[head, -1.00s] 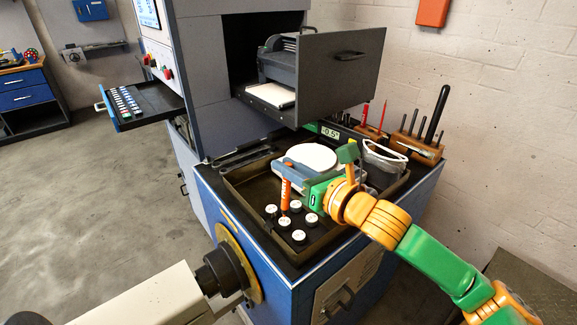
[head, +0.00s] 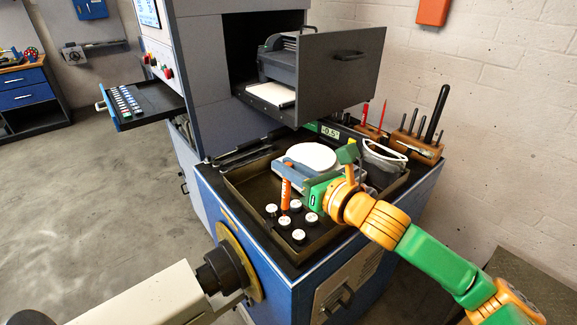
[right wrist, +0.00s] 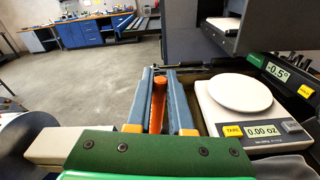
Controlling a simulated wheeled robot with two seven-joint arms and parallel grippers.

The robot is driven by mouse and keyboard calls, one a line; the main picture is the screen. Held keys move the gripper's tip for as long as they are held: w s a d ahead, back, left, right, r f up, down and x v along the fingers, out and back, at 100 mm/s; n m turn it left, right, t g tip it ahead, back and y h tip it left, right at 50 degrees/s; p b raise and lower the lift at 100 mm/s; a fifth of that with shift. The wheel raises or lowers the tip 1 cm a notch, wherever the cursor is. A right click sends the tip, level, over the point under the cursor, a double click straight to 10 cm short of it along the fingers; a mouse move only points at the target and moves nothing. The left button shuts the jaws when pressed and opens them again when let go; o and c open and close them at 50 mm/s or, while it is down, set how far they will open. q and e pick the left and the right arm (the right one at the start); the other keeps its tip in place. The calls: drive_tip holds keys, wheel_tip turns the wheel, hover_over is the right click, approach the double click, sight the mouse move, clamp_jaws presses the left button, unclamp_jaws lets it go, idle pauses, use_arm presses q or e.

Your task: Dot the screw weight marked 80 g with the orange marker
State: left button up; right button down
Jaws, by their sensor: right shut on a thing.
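My right gripper (head: 290,181) is shut on the orange marker (head: 286,193) and holds it roughly upright over the dark tray (head: 236,184). In the right wrist view the marker (right wrist: 158,104) stands between the two grey-blue fingers. Several small screw weights with white tops stand in the tray: one (head: 284,222) is close below the marker's lower end, others (head: 271,209) (head: 310,217) (head: 298,236) are around it. Their markings are too small to read, so I cannot tell which is 80 g. Contact between marker and weight cannot be told. My left gripper is not in view.
A wooden tool block (head: 418,146) stands at the back right. An open drawer (head: 345,75) juts out above the bench. A beige bar (head: 150,300) crosses the lower left.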

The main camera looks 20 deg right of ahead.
drive_tip(key=shift+f+b, duration=0.6)
drive_tip(key=shift+f, duration=0.2)
idle(0.4)
idle(1.2)
wheel_tip(320, 180, up, 7)
drive_tip(key=p, duration=0.8)
drive_tip(key=shift+r, duration=0.1)
idle(0.5)
